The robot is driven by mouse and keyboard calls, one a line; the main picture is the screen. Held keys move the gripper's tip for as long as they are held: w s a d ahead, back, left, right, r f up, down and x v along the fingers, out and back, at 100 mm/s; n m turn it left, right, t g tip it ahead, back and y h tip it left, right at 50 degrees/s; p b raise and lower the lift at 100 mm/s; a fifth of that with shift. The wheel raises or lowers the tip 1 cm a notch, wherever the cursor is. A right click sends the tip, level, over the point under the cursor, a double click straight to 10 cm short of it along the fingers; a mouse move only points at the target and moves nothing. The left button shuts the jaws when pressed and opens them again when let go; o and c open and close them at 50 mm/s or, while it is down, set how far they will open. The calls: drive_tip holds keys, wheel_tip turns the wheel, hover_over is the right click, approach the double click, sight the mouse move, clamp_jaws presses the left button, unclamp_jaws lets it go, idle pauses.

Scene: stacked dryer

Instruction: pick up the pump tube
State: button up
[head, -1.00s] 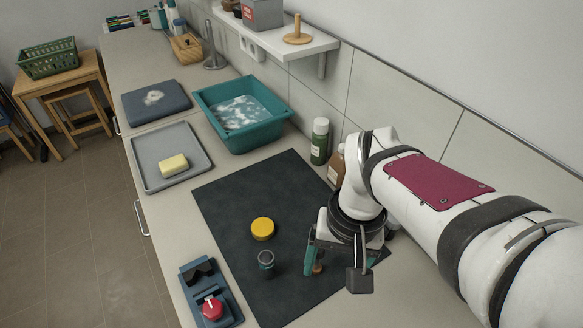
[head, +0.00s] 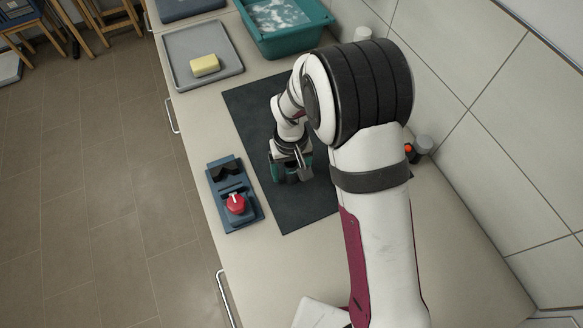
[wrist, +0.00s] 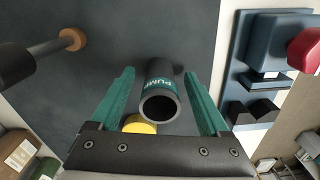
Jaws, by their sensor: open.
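The pump tube (wrist: 161,86), a short dark cylinder with a teal "PUMP" band, shows in the wrist view with its open round end facing the camera. My gripper (wrist: 159,74) is open, with one teal finger on each side of the tube. Gaps show between the tube and both fingers, so it is not gripped. In the head view my gripper (head: 290,172) is low over the dark mat (head: 252,104), and it and my arm hide the tube.
A yellow disc (wrist: 140,125) shows partly behind the tube. A dark rod with a wooden end (wrist: 72,39) is at upper left in the wrist view. A blue fixture with a red knob (head: 235,204) stands left of my gripper. A grey tray (head: 178,50) holds yellow soap (head: 205,65).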

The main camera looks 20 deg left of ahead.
drive_tip(key=shift+f, duration=0.6)
clamp_jaws()
wheel_tip(320, 180, up, 10)
drive_tip(key=a, duration=0.1)
drive_tip(key=s+a+n, duration=0.5)
drive_tip(key=s+a, duration=0.1)
drive_tip(key=a, duration=0.7)
drive_tip(key=shift+s+a+r, duration=0.15)
drive_tip(key=shift+a+r, duration=0.05)
drive_tip(key=shift+r, duration=0.05)
